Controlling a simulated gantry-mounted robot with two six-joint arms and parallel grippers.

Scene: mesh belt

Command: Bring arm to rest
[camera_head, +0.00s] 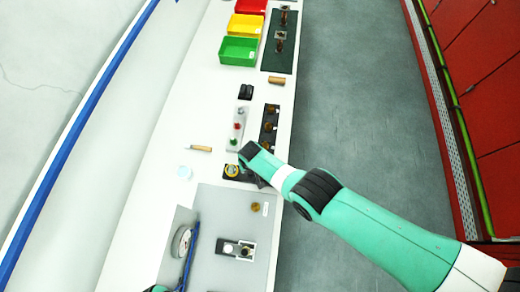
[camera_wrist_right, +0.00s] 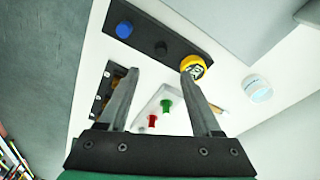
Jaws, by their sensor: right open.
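My right arm (camera_head: 370,218) comes in from the right over the bench, its wrist end above a dark strip. In the right wrist view my right gripper (camera_wrist_right: 159,74) is open and nothing is between its fingers. Beyond the fingers lies a dark strip (camera_wrist_right: 145,30) with a blue cap (camera_wrist_right: 124,30), a black one and a yellow round piece (camera_wrist_right: 193,67). The right fingertip overlaps the yellow piece in the picture; I cannot tell whether they touch. In the head view the right gripper's fingers are hidden by the arm. My left gripper is out of view.
A white panel with green and red pegs (camera_head: 238,128) and a dark tray of brown parts (camera_head: 269,127) are near the wrist. Green (camera_head: 238,51), yellow (camera_head: 246,26) and red bins stand at the far end. A grey board (camera_head: 215,205) lies nearer. The floor aisle is clear.

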